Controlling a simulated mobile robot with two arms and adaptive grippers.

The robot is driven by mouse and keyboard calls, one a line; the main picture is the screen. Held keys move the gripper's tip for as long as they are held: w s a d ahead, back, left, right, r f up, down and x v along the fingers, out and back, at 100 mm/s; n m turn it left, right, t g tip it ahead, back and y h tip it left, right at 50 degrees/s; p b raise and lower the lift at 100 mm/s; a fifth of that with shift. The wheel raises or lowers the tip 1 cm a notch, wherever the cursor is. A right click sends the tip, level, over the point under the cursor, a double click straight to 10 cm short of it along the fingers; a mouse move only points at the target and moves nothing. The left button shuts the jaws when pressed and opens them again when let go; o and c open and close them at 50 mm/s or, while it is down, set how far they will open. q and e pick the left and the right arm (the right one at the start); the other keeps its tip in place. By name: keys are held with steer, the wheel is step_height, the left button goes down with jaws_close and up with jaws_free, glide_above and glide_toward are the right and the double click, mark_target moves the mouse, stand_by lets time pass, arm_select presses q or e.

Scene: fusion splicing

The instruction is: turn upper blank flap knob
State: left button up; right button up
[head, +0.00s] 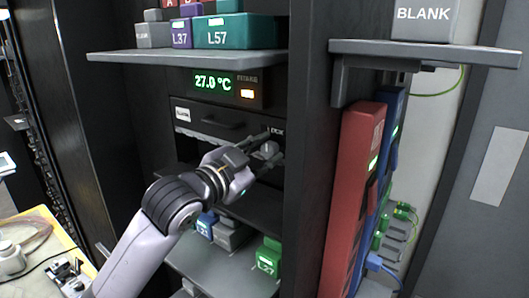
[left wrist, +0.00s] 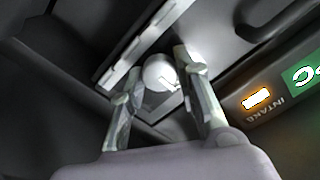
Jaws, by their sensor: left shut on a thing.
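The upper blank flap (head: 235,135) is a dark panel under the temperature display, with a bar handle (head: 221,122) and a small white label at its left. Its pale round knob (head: 269,148) is at the right end, below the word LOCK. My left gripper (head: 263,147) reaches up to it from the lower left, one finger on each side of the knob. In the left wrist view the white knob (left wrist: 160,73) sits between the two fingertips of my left gripper (left wrist: 160,82), which are shut on it. My right gripper is in neither view.
The display (head: 228,85) reads 27.0 °C. A shelf (head: 120,55) with labelled blocks juts out above. A lower shelf (head: 205,262) holds blue, grey and green blocks. Red (head: 354,180) and blue upright units stand right of a dark post. A yellow-topped bench (head: 40,232) is at lower left.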

arm_select(q)
steer(key=o, duration=1.2)
steer(key=shift+c, duration=0.2)
steer(key=v, duration=1.2)
